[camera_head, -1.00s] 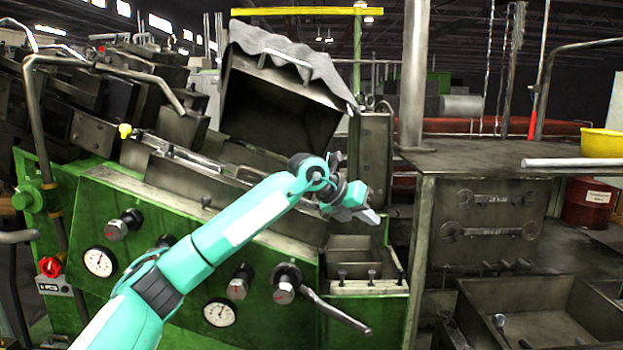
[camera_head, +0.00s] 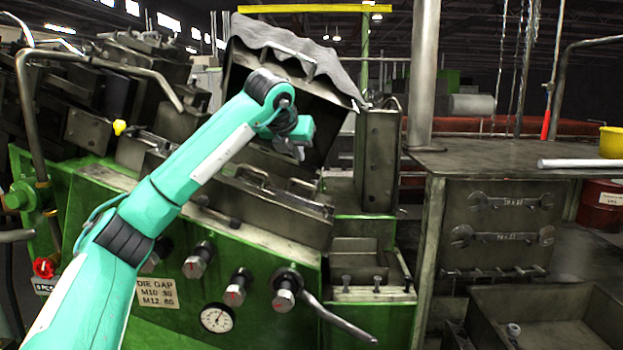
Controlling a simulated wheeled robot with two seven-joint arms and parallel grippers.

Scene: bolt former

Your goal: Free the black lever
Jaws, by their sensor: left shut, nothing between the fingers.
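My left gripper (camera_head: 297,152) is shut and empty. It is raised in front of the dark open mouth of the tilted metal hood (camera_head: 325,120), above the long steel trough with handles (camera_head: 275,212). I cannot tell whether it touches the hood. A short dark lever-like rod (camera_head: 216,214) lies low along the green front of the machine, below my gripper and right of my forearm. A longer dark bent lever (camera_head: 338,322) slants down right from a knob on the same panel. I cannot tell which of them is the black lever. My right gripper is out of view.
Grey cloth (camera_head: 285,50) drapes over the hood. An upright metal box (camera_head: 377,160) stands right of it, with small open bins (camera_head: 357,252) below. The bench (camera_head: 490,158) at right holds a pipe and a yellow container (camera_head: 611,142). Knobs and a dial (camera_head: 217,319) stud the panel.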

